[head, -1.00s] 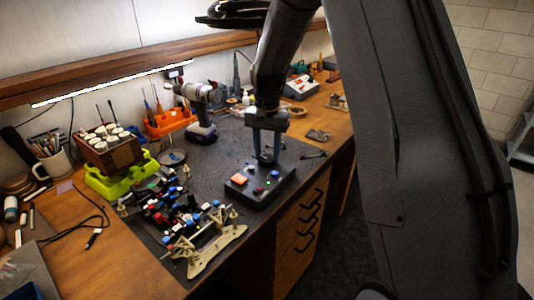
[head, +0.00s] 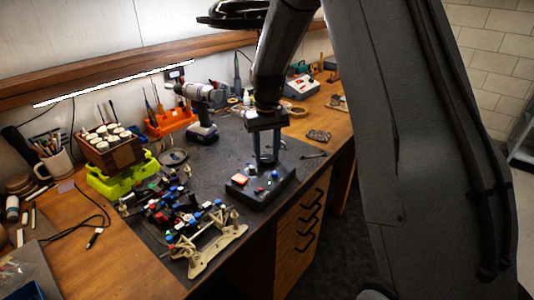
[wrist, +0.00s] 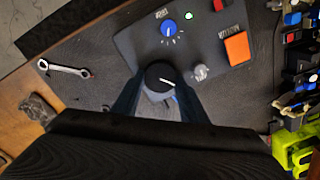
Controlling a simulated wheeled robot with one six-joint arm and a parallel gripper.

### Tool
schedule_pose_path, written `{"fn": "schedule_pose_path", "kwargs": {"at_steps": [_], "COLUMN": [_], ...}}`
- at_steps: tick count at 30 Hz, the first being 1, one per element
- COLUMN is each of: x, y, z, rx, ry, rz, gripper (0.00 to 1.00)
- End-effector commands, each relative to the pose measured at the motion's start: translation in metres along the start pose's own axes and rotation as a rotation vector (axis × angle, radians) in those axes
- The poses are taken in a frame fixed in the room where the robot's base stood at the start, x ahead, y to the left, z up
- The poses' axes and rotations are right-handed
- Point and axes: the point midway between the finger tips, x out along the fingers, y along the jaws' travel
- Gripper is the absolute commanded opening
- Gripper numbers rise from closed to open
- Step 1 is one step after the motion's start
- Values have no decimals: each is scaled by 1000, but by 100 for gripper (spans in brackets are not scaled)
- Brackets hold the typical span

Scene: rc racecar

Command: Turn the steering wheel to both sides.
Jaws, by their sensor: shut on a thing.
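A dark control box (head: 250,193) stands at the front edge of the mat. In the wrist view the box (wrist: 205,95) carries a round black knob (wrist: 160,74) with a white pointer line, a blue knob (wrist: 168,28), a small grey knob (wrist: 200,72), an orange button (wrist: 237,47) and a lit green light (wrist: 189,16). I see no ordinary wheel; the black knob looks like the steering control. My gripper (wrist: 157,92) is shut on the black knob, one finger on each side. In the head view my gripper (head: 266,160) reaches down onto the box.
Left of the box lies a dismantled model car with many small coloured parts (head: 180,212) and a beige frame (head: 215,250). A cordless drill (head: 200,110) stands behind. A wrench (wrist: 62,68) lies beside the box. The mat behind the box is mostly clear.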

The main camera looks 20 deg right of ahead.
Motion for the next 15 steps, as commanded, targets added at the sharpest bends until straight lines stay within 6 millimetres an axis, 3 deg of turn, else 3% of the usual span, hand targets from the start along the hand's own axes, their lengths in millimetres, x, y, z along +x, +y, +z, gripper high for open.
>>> {"fn": "schedule_pose_path", "kwargs": {"at_steps": [15], "x": [-1], "y": [0], "z": [-1], "rx": [-107], "ry": [2], "rz": [0], "gripper": [17]}}
